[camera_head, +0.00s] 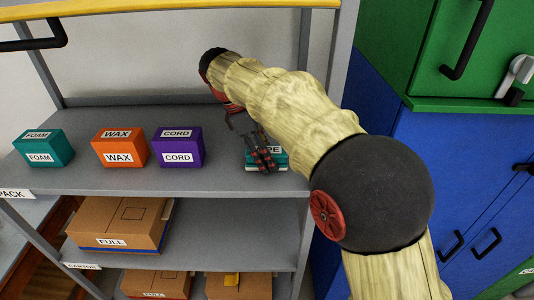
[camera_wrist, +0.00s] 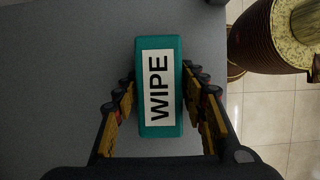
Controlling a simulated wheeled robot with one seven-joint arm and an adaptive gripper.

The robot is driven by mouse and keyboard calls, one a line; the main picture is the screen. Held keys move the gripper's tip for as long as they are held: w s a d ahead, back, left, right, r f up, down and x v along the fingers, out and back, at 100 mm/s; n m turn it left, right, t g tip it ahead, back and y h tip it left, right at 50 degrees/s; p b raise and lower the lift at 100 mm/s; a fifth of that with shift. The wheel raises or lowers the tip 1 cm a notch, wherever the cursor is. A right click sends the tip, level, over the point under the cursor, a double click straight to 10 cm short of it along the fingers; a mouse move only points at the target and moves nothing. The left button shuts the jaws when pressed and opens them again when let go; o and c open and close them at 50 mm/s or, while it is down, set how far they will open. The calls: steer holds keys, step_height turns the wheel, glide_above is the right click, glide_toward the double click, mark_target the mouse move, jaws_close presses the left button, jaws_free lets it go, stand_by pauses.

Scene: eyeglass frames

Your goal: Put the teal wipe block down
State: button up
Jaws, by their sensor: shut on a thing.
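The teal wipe block (camera_wrist: 174,128) shows in the wrist view, its white WIPE label facing the camera. My gripper (camera_wrist: 158,80) has a finger on each side of it and is shut on it. In the head view the wipe block (camera_head: 281,158) is at the right end of the grey shelf (camera_head: 100,182), partly hidden behind my gripper (camera_head: 262,160). Its underside is at or very near the shelf surface; I cannot tell whether it touches.
A teal FOAM block (camera_head: 42,149), an orange WAX block (camera_head: 119,148) and a purple CORD block (camera_head: 177,147) stand to the left on the same shelf. A shelf post (camera_head: 318,150) is close on the right.

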steer(key=shift+f, duration=0.2)
steer(key=o, duration=1)
steer(key=shift+f, duration=0.1)
steer(key=shift+r+b, duration=0.2)
steer(key=shift+b, duration=0.7)
steer(key=p+v, duration=0.1)
steer(key=v, duration=0.1)
steer(key=p+v, duration=0.1)
steer(key=v, duration=0.2)
steer(key=p+v, duration=0.1)
steer(key=v, duration=0.2)
steer(key=shift+w+r+p, duration=0.2)
steer(key=shift+w+p, duration=0.1)
steer(key=shift+p, duration=0.1)
